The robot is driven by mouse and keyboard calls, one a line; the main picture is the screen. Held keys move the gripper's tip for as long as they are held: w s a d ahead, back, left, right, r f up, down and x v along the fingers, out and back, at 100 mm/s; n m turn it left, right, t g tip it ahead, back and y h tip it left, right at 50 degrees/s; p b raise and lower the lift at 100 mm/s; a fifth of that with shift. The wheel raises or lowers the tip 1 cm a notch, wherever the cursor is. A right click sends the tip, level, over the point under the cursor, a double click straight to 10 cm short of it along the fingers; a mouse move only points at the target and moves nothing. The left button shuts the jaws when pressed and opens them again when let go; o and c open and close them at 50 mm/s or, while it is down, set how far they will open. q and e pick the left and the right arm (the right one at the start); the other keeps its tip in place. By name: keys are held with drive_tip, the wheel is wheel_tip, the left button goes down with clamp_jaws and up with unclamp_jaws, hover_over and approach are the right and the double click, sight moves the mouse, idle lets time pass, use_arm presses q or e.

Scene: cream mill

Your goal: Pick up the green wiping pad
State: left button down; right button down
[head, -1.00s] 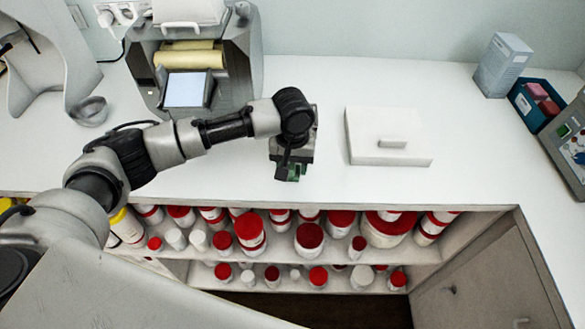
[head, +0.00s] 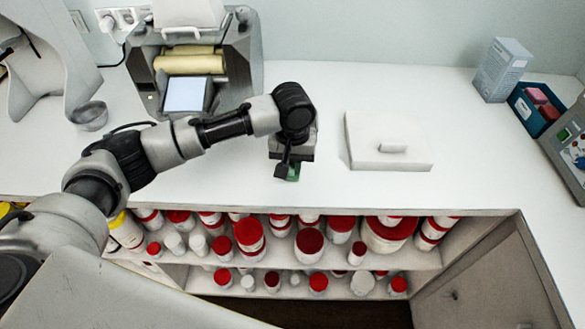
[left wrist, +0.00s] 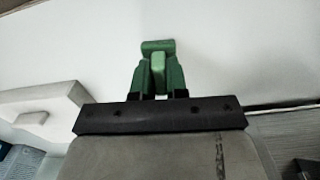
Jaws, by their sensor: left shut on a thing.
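The green wiping pad (left wrist: 157,46) shows in the left wrist view as a small green block in the grasp of the jaws. My left gripper (left wrist: 158,82) is shut on it, with its green fingertips on either side of the pad's middle part. In the head view my left gripper (head: 287,172) points down over the white worktop near its front edge. Only a small green patch shows there, and most of the pad is hidden behind the gripper. I cannot tell whether the pad touches the worktop. My right gripper is in no view.
A white slab with a small handle (head: 388,155) lies just right of my gripper. A grey machine with yellow rollers (head: 190,63) stands behind left, with a small bowl (head: 88,115) beside it. A blue bin (head: 525,108) and a carton (head: 502,68) are at right. Red-lidded jars fill shelves below.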

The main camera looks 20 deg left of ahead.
use_arm(q)
drive_tip(key=shift+r, duration=0.95)
drive_tip(key=s+d+r, duration=0.3)
drive_tip(key=s+r, duration=0.4)
drive_tip(key=s, duration=0.4)
drive_tip(key=shift+d+b, duration=0.15)
drive_tip(key=shift+b, duration=0.2)
